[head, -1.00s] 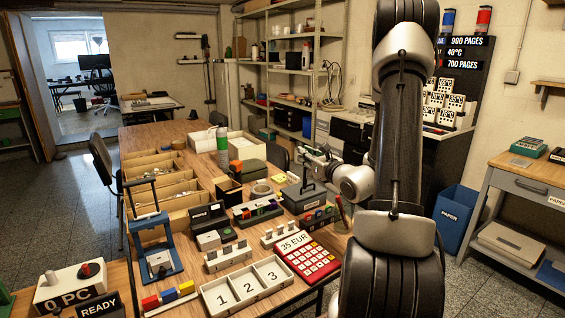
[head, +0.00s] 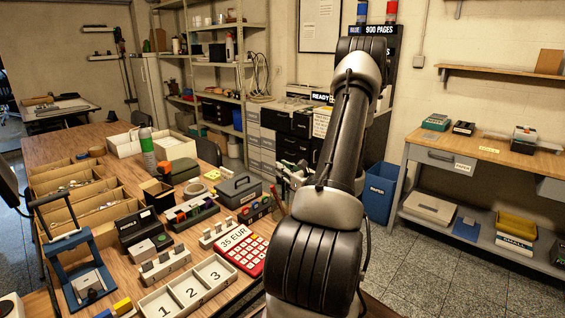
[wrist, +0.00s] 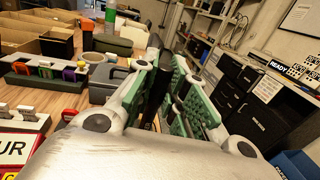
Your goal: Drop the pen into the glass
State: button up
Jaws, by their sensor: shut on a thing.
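My gripper (wrist: 163,75) has pale links and green pads, and in the wrist view it is shut on a dark, slim thing (wrist: 156,82) that looks like the pen. The pen stands between the pads, above the floor side of the table's right edge. In the head view my gripper (head: 289,170) is small and partly hidden by my arm. Some thin reddish-brown sticks (head: 285,196) show at the table's right edge beside my arm; their holder is mostly hidden. I cannot make out a glass for certain.
The wooden table (head: 105,135) is crowded with a grey toolbox (head: 239,190), a red calculator (head: 240,248), a numbered tray (head: 190,290) and a green bottle (head: 147,150). Dark drawers (head: 300,135) and a blue paper bin (head: 380,190) stand beyond. A workbench (head: 480,155) is at the right.

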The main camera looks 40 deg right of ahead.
jog(key=shift+f, duration=0.65)
jog(key=o, duration=0.8)
jog(key=s, duration=0.8)
jog(key=s+a, duration=0.1)
jog(key=s, duration=0.3)
